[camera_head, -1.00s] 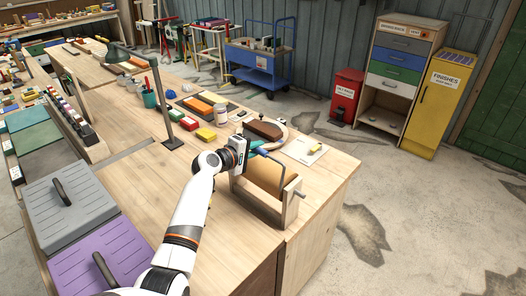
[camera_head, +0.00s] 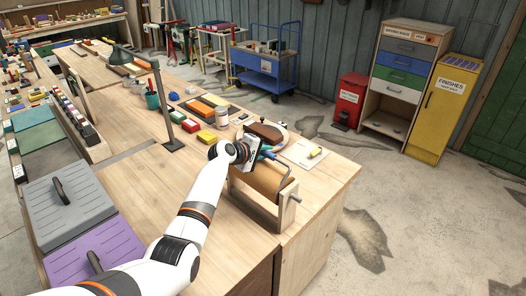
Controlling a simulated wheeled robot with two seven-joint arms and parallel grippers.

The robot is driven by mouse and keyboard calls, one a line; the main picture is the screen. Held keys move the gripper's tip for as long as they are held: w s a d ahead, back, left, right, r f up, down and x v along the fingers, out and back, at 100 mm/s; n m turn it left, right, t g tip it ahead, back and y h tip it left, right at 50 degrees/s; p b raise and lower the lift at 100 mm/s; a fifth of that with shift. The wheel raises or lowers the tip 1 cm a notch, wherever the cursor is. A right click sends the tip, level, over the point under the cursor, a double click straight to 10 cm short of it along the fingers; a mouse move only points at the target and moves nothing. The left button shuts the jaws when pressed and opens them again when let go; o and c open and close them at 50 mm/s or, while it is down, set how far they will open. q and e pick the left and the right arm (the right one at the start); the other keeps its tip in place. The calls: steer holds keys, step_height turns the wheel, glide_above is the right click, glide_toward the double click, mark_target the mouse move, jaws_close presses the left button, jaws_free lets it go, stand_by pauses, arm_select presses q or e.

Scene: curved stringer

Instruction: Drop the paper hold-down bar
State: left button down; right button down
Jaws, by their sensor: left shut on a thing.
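A roll of brown paper (camera_head: 262,178) lies in a wooden holder (camera_head: 286,212) near the right end of the workbench. The paper hold-down bar (camera_head: 288,166) is a thin blue-grey bent bar. It stands raised above the roll, with its side arm running down to the holder's right end. My left gripper (camera_head: 266,153) is at the bar's upper part, above and behind the roll, and is shut on it. My gripper's body and wrist hide much of the grip and the bar's left portion. My right gripper is not in view.
Behind the holder lie a brown-topped block (camera_head: 264,131) and a white sheet with a yellow piece (camera_head: 315,153). The bench front is clear.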

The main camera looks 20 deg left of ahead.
arm_select(q)
steer(key=shift+d+f, duration=0.15)
steer(key=shift+f, duration=0.25)
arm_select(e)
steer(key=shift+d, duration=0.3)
arm_select(q)
steer(key=c, duration=1.3)
jaws_free()
steer(key=shift+c, duration=0.2)
steer(key=shift+s, duration=0.1)
